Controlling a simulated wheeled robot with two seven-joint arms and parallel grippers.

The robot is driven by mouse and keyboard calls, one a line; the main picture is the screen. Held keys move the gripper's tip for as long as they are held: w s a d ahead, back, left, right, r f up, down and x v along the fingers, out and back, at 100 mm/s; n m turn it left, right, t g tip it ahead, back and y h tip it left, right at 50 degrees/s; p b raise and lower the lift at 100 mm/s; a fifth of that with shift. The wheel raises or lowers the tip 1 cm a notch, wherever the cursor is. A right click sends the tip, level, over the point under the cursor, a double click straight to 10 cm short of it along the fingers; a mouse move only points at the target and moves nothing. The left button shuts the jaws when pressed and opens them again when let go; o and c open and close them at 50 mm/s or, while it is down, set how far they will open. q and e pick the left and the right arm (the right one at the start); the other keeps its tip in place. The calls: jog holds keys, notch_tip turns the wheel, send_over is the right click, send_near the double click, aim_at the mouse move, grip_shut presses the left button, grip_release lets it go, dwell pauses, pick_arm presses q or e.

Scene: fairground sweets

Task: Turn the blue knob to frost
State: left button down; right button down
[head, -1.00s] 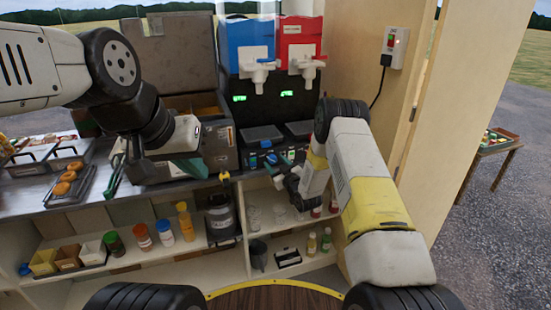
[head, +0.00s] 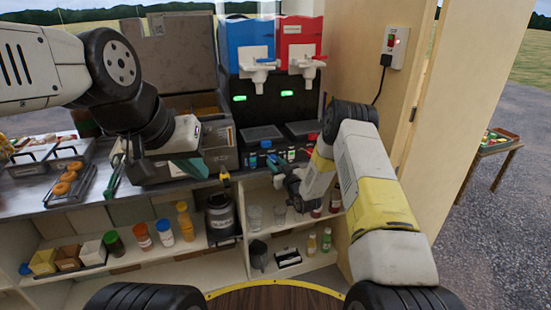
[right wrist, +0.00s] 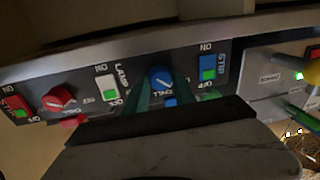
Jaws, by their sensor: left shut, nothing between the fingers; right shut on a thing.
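The blue knob (right wrist: 160,76) sits on the dark control panel of the drinks machine and shows in the right wrist view. A pale pointer line runs slantwise across its face. The lettering around it is partly covered, so I cannot read its setting. My right gripper (right wrist: 160,88) is shut on the knob, with one green finger on each side. In the head view my right gripper (head: 276,161) is at the machine's front panel, and the knob is too small to tell apart. My left gripper (head: 192,168) is shut and empty, in front of the grey lidded box.
Beside the knob are a blue-plated switch (right wrist: 213,68), a white-plated switch (right wrist: 107,88) and a red knob (right wrist: 59,97). The blue tank (head: 249,42) and red tank (head: 300,42) stand above. A wooden wall (head: 375,70) stands close right of my right arm.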

jog(key=m+t, duration=0.1)
jog(key=m, duration=0.4)
jog(key=shift+f+m, duration=0.15)
jog(key=shift+m, duration=0.25)
jog(key=m, duration=0.6)
jog(key=shift+t+h, duration=0.3)
jog(key=shift+h, duration=0.1)
jog(key=m+h, duration=0.1)
jog(key=m, duration=0.5)
jog(key=shift+s+a+t, duration=0.1)
jog(key=shift+a+t, duration=0.05)
jog(key=shift+t, duration=0.15)
jog(key=m, duration=0.5)
jog(key=shift+a+m+h, duration=0.1)
jog(key=shift+m+h, duration=0.2)
jog(key=shift+h, duration=0.1)
jog(key=shift+m, duration=0.3)
jog(key=c, duration=1)
grip_release()
jog(key=shift+c, duration=0.2)
jog(key=r+v, duration=0.1)
jog(key=v, duration=0.6)
jog(key=shift+s+f, duration=0.45)
jog(key=shift+f, duration=0.05)
